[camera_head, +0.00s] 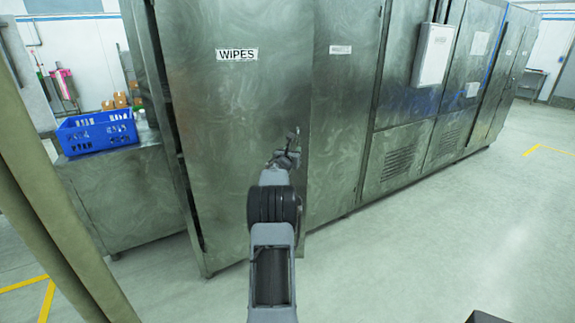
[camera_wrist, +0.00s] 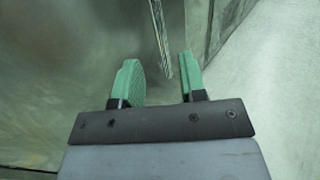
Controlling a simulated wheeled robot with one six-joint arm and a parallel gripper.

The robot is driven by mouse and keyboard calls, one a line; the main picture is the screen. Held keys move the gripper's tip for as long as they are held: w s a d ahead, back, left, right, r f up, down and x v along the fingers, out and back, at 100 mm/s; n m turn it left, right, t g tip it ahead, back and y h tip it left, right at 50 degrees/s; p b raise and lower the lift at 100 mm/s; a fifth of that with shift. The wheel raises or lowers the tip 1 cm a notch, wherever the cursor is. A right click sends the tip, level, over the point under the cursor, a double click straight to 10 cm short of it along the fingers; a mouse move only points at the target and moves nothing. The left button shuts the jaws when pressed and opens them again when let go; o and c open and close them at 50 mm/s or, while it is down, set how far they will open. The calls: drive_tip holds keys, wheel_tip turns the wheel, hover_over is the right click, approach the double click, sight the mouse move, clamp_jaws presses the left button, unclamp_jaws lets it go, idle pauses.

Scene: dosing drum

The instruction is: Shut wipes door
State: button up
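The wipes door (camera_head: 235,130) is a tall, worn grey-green metal door with a white "WIPES" label (camera_head: 236,54) near its top. A dark gap runs down its left edge, beside the cabinet's side. From the head view I cannot tell how far it stands open. My gripper (camera_head: 291,145) is in front of the door near its right edge, partly hidden by my arm. In the wrist view, my gripper's green fingers (camera_wrist: 159,70) are apart. A narrow upright metal strip (camera_wrist: 160,38) lies between and ahead of them; contact is not visible.
A blue crate (camera_head: 97,132) sits on a low metal cabinet at the left. More metal cabinets (camera_head: 400,100) continue to the right, one bearing a white box (camera_head: 433,55). A slanted post (camera_head: 45,190) stands at the near left. The floor (camera_head: 430,240) at right is clear.

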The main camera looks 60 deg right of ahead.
drive_tip(key=s+a+b, duration=0.1)
drive_tip(key=a, duration=0.5)
drive_tip(key=shift+s+a, duration=0.1)
